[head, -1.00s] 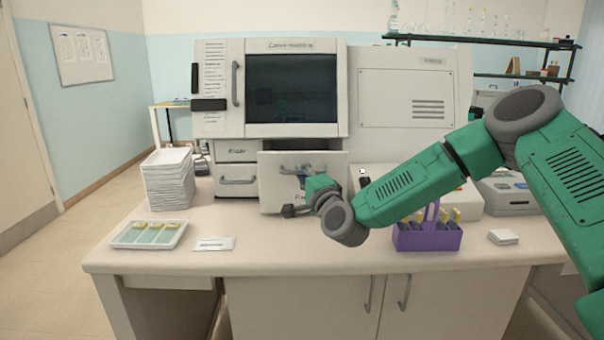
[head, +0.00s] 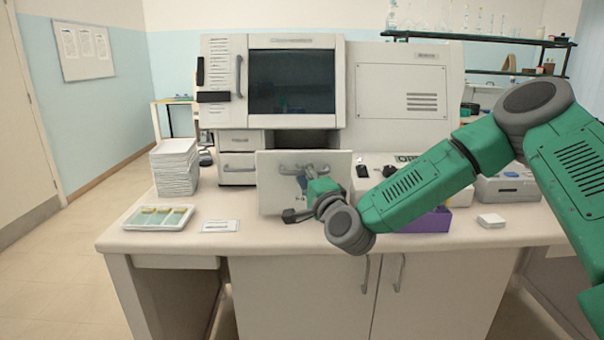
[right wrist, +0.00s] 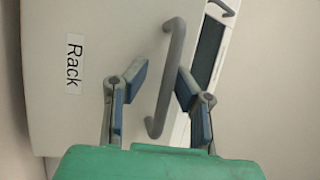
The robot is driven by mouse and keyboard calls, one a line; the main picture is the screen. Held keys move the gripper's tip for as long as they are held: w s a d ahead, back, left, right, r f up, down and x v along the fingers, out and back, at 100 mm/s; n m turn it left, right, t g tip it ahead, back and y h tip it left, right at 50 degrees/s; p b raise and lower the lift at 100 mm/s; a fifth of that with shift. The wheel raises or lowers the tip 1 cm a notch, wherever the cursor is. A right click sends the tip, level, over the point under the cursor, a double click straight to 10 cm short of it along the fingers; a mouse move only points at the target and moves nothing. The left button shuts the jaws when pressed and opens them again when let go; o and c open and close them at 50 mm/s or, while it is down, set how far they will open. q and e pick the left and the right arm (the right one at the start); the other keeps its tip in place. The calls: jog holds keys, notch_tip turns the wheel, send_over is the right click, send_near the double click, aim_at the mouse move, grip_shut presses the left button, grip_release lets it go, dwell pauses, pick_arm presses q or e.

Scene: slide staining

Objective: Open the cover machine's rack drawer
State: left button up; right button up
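The cover machine (head: 400,95) stands at the back of the bench. Its rack drawer (head: 335,195) has its pale front standing out from the body, with a gap behind its top edge. In the right wrist view the front bears the label "Rack" (right wrist: 74,64) and a grey bar handle (right wrist: 160,112). My right gripper (right wrist: 160,84) has its blue-padded fingers apart, one on each side of the handle, with visible gaps to it. In the head view my right gripper (head: 303,184) is at the drawer front, partly hidden by its own wrist. My left gripper is not in view.
A stack of white trays (head: 174,168) and a slide tray (head: 157,218) are at the left of the bench. A purple holder (head: 432,222) is mostly hidden behind my right arm. A small white block (head: 491,220) lies at the right. The front middle is clear.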

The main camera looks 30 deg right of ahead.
jog(key=shift+w+d, duration=0.1)
jog(key=shift+d, duration=0.05)
jog(key=shift+r, duration=0.1)
jog(key=shift+s, duration=0.4)
jog(key=v, duration=1.1)
jog(key=shift+f, duration=0.3)
